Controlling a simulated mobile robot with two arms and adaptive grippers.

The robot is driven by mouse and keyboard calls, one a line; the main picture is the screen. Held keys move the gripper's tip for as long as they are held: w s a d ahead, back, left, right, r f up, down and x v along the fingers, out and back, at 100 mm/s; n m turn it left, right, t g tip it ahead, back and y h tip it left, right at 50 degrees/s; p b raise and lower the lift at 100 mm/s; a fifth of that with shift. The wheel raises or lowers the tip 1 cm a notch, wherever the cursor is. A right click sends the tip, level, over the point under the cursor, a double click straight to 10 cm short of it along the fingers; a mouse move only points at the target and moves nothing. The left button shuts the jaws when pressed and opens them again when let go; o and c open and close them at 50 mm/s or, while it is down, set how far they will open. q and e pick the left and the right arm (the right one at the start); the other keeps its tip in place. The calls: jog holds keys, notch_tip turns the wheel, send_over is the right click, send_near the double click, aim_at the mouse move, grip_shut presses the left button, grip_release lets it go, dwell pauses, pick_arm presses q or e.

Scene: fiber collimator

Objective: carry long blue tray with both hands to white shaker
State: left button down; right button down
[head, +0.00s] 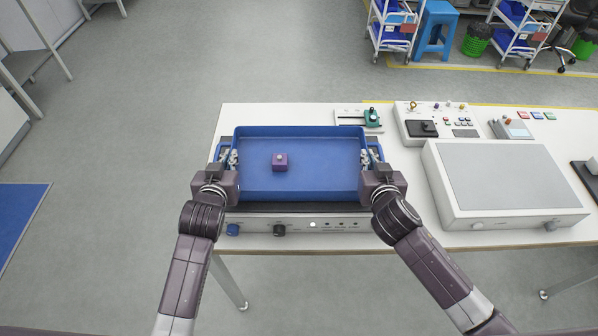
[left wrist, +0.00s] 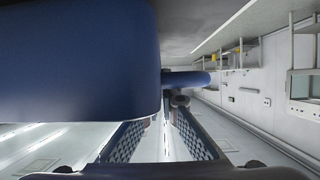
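The long blue tray (head: 310,190) rests on, or just above, a dark-topped device at the left of the table. A small purple block (head: 280,162) lies inside it. My left gripper (head: 230,157) is at the tray's left end; in the left wrist view its two fingers (left wrist: 162,122) stand apart, close to a blue handle bar (left wrist: 188,80) beside the tray's wall (left wrist: 80,65). My right gripper (head: 369,157) is at the tray's right end; its finger gap is too small to make out. The white shaker (head: 505,178), with a grey top, stands to the right, its top clear.
The device under the tray has a front panel (head: 300,224) with knobs. Behind are a small green-and-white instrument (head: 372,118) and a control box (head: 440,122) with buttons. A grey-white device (head: 512,129) stands behind the shaker. Carts and a blue stool (head: 436,28) are far back.

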pick_arm(q)
jog(key=shift+a+f, duration=0.15)
jog(key=shift+f, duration=0.15)
pick_arm(e)
jog(key=shift+d+f, duration=0.15)
jog(key=shift+f, duration=0.2)
pick_arm(q)
jog(key=c, duration=2.6)
grip_release()
pick_arm(e)
jog(key=c, duration=2.6)
grip_release()
pick_arm(q)
jog(key=o, duration=0.4)
pick_arm(e)
jog(key=o, duration=0.4)
pick_arm(q)
jog(key=shift+o, duration=0.2)
pick_arm(e)
jog(key=shift+o, duration=0.2)
jog(key=shift+r, duration=0.1)
